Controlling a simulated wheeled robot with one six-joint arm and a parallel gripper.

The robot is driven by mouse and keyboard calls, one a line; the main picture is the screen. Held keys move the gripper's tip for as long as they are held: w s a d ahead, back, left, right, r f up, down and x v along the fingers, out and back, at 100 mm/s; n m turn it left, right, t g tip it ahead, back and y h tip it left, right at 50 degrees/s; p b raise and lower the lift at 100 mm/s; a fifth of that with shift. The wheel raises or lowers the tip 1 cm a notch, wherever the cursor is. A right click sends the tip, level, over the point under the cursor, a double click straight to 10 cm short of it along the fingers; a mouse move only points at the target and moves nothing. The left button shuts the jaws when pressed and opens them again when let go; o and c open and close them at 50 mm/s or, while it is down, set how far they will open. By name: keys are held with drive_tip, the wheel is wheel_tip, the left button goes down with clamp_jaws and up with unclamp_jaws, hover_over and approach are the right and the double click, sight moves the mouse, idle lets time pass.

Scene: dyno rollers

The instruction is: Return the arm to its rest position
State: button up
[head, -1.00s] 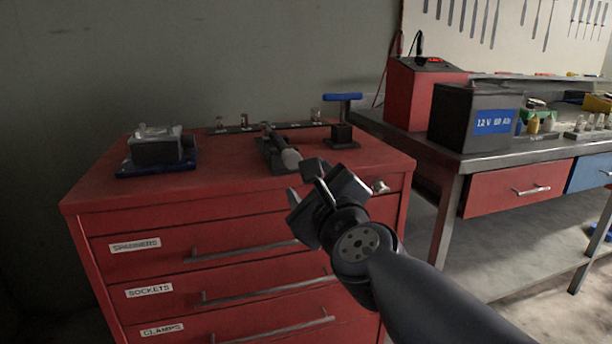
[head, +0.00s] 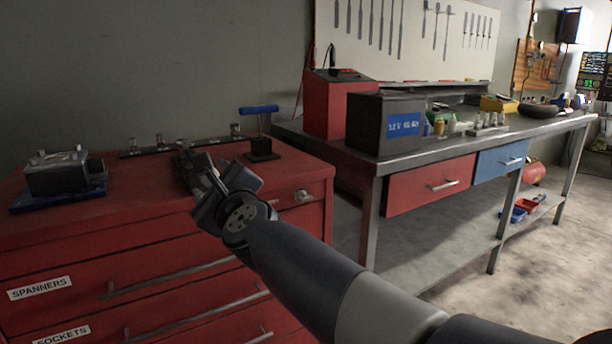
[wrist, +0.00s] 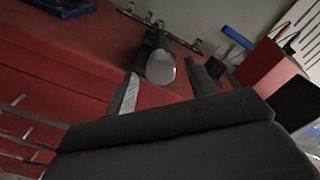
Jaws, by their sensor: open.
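My gripper (head: 212,190) is in front of the red tool cabinet (head: 130,213), near its right front top edge in the head view. In the wrist view my gripper (wrist: 165,88) has its two fingers spread apart with nothing between them. A dark cylindrical tool with a pale round end (wrist: 160,68) lies on the cabinet top beyond the fingers. In the head view my gripper partly hides that tool. My arm reaches in from the lower right.
On the cabinet top are a grey block on a blue tray (head: 58,175), a dark rail with fittings (head: 180,147) and a blue-handled tool on a black block (head: 262,135). To the right a workbench (head: 440,160) carries a red charger (head: 338,103) and a black battery (head: 385,125).

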drive_tip(key=shift+x, duration=1.4)
